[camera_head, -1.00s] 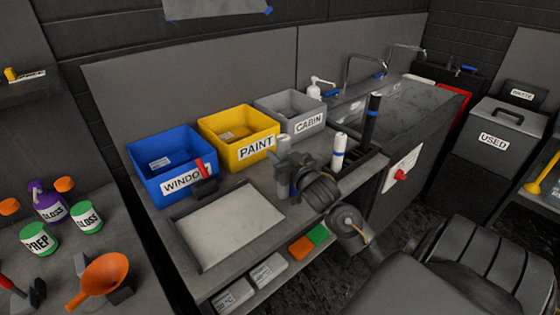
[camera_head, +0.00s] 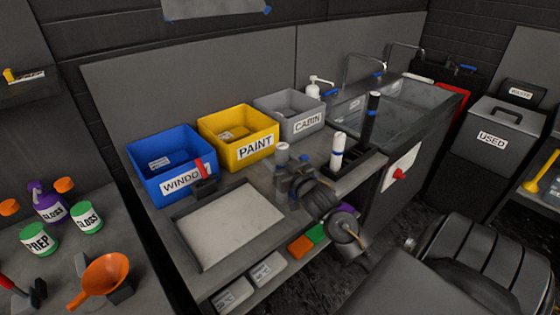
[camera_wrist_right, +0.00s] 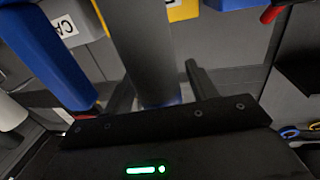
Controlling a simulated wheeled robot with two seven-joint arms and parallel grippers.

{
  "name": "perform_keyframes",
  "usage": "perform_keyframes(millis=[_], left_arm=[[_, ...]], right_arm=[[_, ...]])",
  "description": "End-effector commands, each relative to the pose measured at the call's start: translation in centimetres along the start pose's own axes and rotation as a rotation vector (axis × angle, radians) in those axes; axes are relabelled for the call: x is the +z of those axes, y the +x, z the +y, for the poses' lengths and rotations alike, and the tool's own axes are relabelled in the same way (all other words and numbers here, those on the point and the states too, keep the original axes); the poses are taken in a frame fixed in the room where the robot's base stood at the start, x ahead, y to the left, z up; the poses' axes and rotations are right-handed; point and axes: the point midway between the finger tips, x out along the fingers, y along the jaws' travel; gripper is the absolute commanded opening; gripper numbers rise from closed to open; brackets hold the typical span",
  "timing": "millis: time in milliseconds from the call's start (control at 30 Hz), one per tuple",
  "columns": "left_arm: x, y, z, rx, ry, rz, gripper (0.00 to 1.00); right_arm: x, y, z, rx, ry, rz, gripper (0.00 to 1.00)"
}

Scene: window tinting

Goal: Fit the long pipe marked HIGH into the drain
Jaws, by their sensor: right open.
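My right gripper (camera_head: 284,178) is open over the front of the bench. A pale-topped upright cylinder (camera_head: 282,153) stands at its jaws, partly hidden by the gripper. In the right wrist view, a grey cylinder (camera_wrist_right: 148,45) with a blue band runs between the two open fingers (camera_wrist_right: 160,90). A tall dark pipe (camera_head: 372,118) with a blue band stands upright by the sink. A shorter white pipe (camera_head: 338,150) with a blue band stands beside it. No HIGH mark can be read. The sink basin (camera_head: 425,98) is at the back right; its drain cannot be made out.
Blue (camera_head: 158,180), yellow (camera_head: 253,150) and grey (camera_head: 290,127) bins line the bench back. A pale-surfaced tray (camera_head: 228,225) lies in front of them. A soap dispenser (camera_head: 316,88) and taps stand by the sink. A USED bin (camera_head: 498,155) stands right.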

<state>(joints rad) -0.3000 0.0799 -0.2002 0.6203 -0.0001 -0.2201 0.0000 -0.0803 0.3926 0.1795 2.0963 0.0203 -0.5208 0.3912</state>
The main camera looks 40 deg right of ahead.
Motion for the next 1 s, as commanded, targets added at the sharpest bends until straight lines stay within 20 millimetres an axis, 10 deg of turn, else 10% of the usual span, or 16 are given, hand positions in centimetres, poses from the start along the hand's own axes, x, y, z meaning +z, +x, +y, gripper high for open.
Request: perform_keyframes(millis=[700,1000], left_arm=[[0.2,2.2,0.1,0.0,0.0,0.0,0.36],[0.2,2.3,0.1,0.0,0.0,0.0,0.36]], right_arm=[[-0.1,-10.9,0.0,0.0,0.0,-0.001,0.57],[-0.2,-12.0,0.0,0.0,0.0,-0.002,0.57]])
